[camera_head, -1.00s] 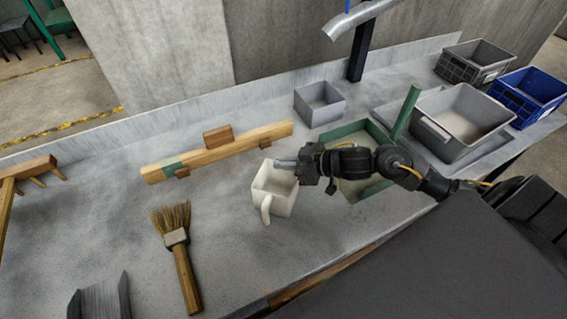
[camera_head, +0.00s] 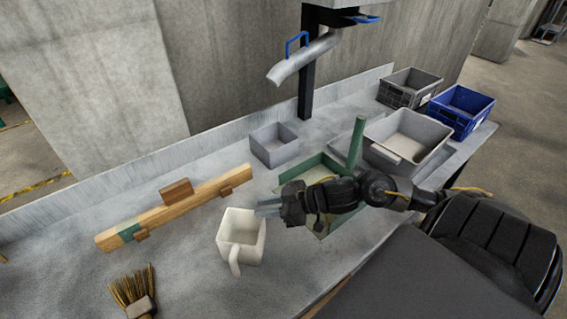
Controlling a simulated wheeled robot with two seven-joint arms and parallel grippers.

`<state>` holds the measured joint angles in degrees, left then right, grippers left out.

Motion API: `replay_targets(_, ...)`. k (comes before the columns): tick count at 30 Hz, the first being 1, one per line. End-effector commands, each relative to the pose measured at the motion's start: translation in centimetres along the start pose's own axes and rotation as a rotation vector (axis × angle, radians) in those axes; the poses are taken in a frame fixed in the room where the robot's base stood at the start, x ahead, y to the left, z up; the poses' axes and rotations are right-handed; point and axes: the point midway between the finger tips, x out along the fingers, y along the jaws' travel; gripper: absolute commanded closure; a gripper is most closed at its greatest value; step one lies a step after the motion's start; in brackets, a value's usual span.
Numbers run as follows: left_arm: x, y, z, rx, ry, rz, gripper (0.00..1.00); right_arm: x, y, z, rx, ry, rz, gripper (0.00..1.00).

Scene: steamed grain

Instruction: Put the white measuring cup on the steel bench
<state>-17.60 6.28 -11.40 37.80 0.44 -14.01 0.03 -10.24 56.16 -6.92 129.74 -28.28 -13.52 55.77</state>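The white measuring cup (camera_head: 238,240) stands upright on the grey steel bench (camera_head: 195,277), its handle facing the front. My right gripper (camera_head: 262,209) is at the cup's right rim, with its fingers pointing left. The fingertips overlap the rim in this view. I cannot tell whether the fingers close on the cup wall or only lie beside it. My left gripper is not in view.
A wooden bar (camera_head: 180,208) lies behind the cup, and a brush (camera_head: 135,293) is at the front left. A grey box (camera_head: 274,146), a green-framed tray (camera_head: 318,170), a grey tub (camera_head: 405,135), and dark (camera_head: 409,88) and blue (camera_head: 461,108) crates stand to the right. A metal spout (camera_head: 303,58) hangs above.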

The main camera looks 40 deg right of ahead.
Motion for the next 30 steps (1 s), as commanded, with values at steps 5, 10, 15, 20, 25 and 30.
replay_targets(5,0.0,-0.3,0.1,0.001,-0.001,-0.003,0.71,-3.1,-0.1,0.2,0.0,-0.006,-0.002,0.76)
replay_targets(10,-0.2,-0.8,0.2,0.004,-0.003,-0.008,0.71,-4.9,0.0,0.1,0.003,-0.003,0.0,0.76)
replay_targets(15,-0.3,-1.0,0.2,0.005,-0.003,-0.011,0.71,-6.0,0.0,0.0,0.002,-0.001,0.0,0.76)
replay_targets(20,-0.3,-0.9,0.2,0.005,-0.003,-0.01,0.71,-6.3,0.0,-0.1,0.001,0.001,-0.001,0.76)
replay_targets(25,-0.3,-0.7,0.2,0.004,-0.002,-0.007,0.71,-6.4,0.0,-0.1,0.0,0.002,-0.001,0.76)
replay_targets(30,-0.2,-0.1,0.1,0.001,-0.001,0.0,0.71,-6.3,0.0,-0.1,0.0,0.001,0.0,0.76)
